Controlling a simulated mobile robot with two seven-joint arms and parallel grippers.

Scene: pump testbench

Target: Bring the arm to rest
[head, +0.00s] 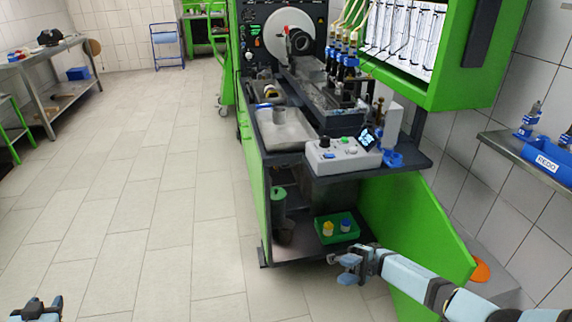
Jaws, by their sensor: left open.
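My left gripper (42,306) shows at the bottom left corner, over bare floor. Its two dark fingertips stand apart, it is open, and nothing shows between them. My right arm comes in from the lower right. My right gripper (343,267) is in front of the lower shelf of the green test bench, close to the green tray (322,236). I see no object in the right gripper, but its small, angled fingers do not show whether it is open or shut. Most of the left arm is out of view.
The pump testbench (256,190) has a grey control box (343,156) on its front edge. A green side panel (420,235) slants beside my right arm. A wall shelf (503,143) with a blue bin (545,163) is at right. The tiled floor (130,200) is clear at left.

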